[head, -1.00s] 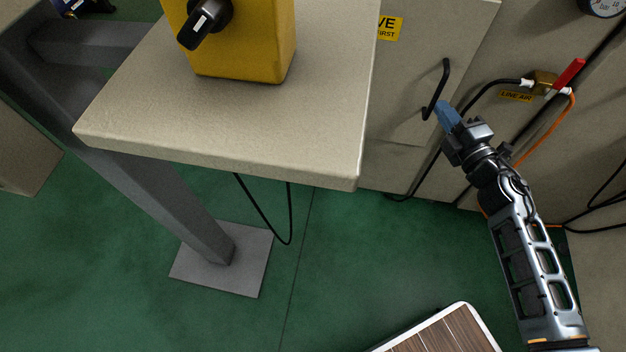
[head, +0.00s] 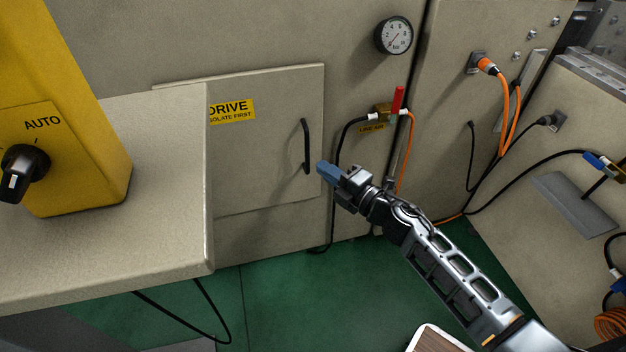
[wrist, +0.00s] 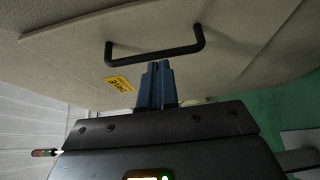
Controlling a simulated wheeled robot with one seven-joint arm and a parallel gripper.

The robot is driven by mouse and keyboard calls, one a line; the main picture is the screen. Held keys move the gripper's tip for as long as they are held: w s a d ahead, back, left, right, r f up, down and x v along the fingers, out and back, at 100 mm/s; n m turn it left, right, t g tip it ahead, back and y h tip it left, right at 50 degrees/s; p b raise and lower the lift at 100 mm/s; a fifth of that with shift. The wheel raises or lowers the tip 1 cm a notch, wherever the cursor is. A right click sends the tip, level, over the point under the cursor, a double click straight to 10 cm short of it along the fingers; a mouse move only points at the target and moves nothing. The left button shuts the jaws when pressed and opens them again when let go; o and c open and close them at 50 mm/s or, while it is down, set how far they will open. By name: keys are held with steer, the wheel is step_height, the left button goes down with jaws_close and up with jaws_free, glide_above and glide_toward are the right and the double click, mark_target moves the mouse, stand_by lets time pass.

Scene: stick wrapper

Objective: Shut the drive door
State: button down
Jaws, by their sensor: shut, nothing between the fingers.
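The drive door (head: 265,150) is a beige panel with a yellow DRIVE label (head: 232,111) and a black bar handle (head: 306,147) near its right edge. It looks nearly flush with the cabinet; whether it is fully shut I cannot tell. My gripper (head: 320,168) has blue fingers, held together and empty, just right of the handle's lower end in the head view. In the wrist view the fingers (wrist: 158,68) point at the door panel (wrist: 75,65), close to the middle of the handle (wrist: 155,53). Contact with either is unclear.
A beige table (head: 150,235) with a yellow AUTO switch box (head: 60,110) covers the door's left part. A red-handled valve (head: 397,100) with black and orange hoses is right of the door. A pressure gauge (head: 394,36) is above.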

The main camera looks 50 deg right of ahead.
steer(key=s+d, duration=0.3)
steer(key=s, duration=0.7)
steer(key=s+a+r+m+g+y, duration=0.1)
steer(key=s+a+r+m+g, duration=0.1)
steer(key=s+a+r+m, duration=0.75)
steer(key=s+a+r+m+g+y, duration=0.1)
steer(key=s+a+r+m, duration=0.2)
steer(key=s+a+m, duration=0.8)
steer(key=a+r+n+p, duration=0.2)
steer(key=r+p, duration=0.6)
steer(key=s+a+r+n+p, duration=0.1)
steer(key=a+r+n+p, duration=0.1)
steer(key=r+p, duration=0.6)
steer(key=shift+s+a+r+p, duration=0.15)
steer(key=shift+s+a+p, duration=0.15)
steer(key=shift+a, duration=0.5)
